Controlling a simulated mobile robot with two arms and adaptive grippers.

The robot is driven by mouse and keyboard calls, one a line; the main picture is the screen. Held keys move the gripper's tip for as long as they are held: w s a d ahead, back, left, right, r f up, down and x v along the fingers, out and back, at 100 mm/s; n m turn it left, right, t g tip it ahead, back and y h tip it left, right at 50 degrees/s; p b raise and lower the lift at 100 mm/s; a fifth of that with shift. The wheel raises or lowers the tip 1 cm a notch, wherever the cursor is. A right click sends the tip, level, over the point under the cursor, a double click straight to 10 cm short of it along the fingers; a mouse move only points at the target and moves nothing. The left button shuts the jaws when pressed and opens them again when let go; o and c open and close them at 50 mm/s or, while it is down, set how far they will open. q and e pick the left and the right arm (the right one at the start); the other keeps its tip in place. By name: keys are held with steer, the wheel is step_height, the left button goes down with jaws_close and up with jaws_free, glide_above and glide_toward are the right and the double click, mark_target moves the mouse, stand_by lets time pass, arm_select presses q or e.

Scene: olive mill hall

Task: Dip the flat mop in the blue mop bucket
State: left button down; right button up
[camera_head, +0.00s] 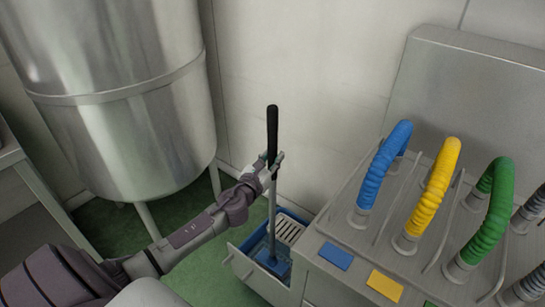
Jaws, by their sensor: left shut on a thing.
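The flat mop (272,206) stands nearly upright, with a black grip at the top, a grey pole and a blue head (273,264) at the bottom. My right gripper is not in view.
A steel machine (345,211) with blue, yellow and green hoses stands right of the bucket. A large steel tank (135,140) on legs stands at the left. A pale wall (295,70) is behind. Green floor (205,262) is open left of the bucket.

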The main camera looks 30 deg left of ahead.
mark_target(270, 122)
arm_select(q)
steer(key=shift+f+b, duration=0.45)
stand_by(0.8)
stand_by(0.4)
steer(key=shift+r+p, duration=0.2)
steer(key=shift+p, duration=0.15)
step_height(270, 122, up, 14)
steer(key=p, duration=1.3)
steer(key=shift+p, duration=0.35)
steer(key=shift+f, duration=0.2)
